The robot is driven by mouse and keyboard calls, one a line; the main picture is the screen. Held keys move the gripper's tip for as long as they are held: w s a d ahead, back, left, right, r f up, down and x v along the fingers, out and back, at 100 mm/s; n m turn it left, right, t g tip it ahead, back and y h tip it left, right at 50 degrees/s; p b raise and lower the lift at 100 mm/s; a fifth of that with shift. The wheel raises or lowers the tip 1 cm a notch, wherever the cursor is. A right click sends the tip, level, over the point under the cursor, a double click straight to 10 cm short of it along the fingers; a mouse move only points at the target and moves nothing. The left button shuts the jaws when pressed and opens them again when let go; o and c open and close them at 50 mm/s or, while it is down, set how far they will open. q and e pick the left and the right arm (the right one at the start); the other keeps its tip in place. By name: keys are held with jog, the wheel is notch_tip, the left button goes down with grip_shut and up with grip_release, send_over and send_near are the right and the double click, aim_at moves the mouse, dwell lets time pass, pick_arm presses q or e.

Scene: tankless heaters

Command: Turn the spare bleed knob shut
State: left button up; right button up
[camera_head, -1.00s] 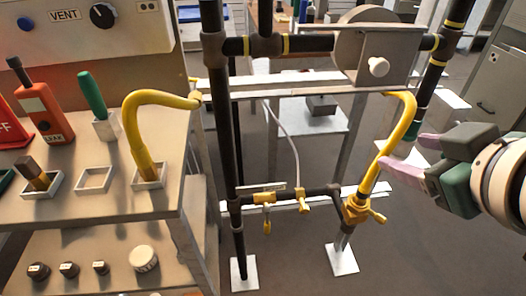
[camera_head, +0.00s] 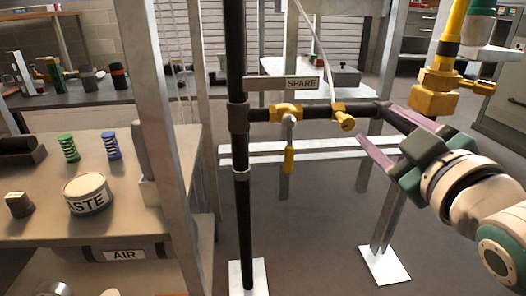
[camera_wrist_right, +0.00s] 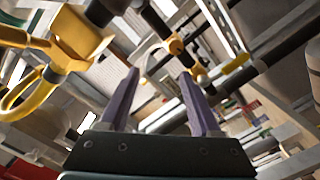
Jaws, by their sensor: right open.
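The SPARE sign (camera_head: 301,83) hangs above a dark horizontal pipe in the head view. Below the sign, a yellow valve (camera_head: 287,112) with a hanging yellow-tipped lever (camera_head: 289,160) sits on the pipe. Right of it is a small yellow bleed knob (camera_head: 343,119), facing forward. My right gripper (camera_head: 378,127) is open, its purple fingers pointing left toward the knob, apart from it in the picture. The right wrist view shows the open fingers (camera_wrist_right: 158,80) with nothing between them; yellow fittings (camera_wrist_right: 174,46) on a dark pipe lie beyond. My left gripper is out of view.
A larger yellow valve (camera_head: 436,94) with a vertical yellow pipe stands just above my right gripper. A dark upright pipe (camera_head: 240,200) and a grey post (camera_head: 167,120) stand left. A bench with a WASTE tub (camera_head: 87,194) is at far left. Floor below the pipe is mostly clear.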

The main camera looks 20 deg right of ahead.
aim_at(349, 124)
jog(key=shift+n+t, duration=0.3)
jog(key=shift+t, duration=0.1)
jog(key=w+f+b, duration=0.1)
jog(key=w+b, duration=0.1)
jog(key=w, duration=0.1)
jog(key=w+d+f+b, duration=0.1)
jog(key=w+b, duration=0.2)
jog(key=w+f+b, duration=0.1)
jog(key=w+b, duration=0.1)
jog(key=w, duration=0.1)
jog(key=shift+w+d+f, duration=0.15)
jog(key=shift+d+f, duration=0.05)
jog(key=shift+f, duration=0.2)
jog(key=shift+w+d+r+b, duration=0.15)
jog(key=shift+w+b, duration=0.2)
jog(key=shift+w, duration=0.2)
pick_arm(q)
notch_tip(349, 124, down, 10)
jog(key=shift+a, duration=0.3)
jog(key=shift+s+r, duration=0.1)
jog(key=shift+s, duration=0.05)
pick_arm(e)
jog(key=shift+c, duration=0.3)
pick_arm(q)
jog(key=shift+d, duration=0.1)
pick_arm(e)
grip_shut()
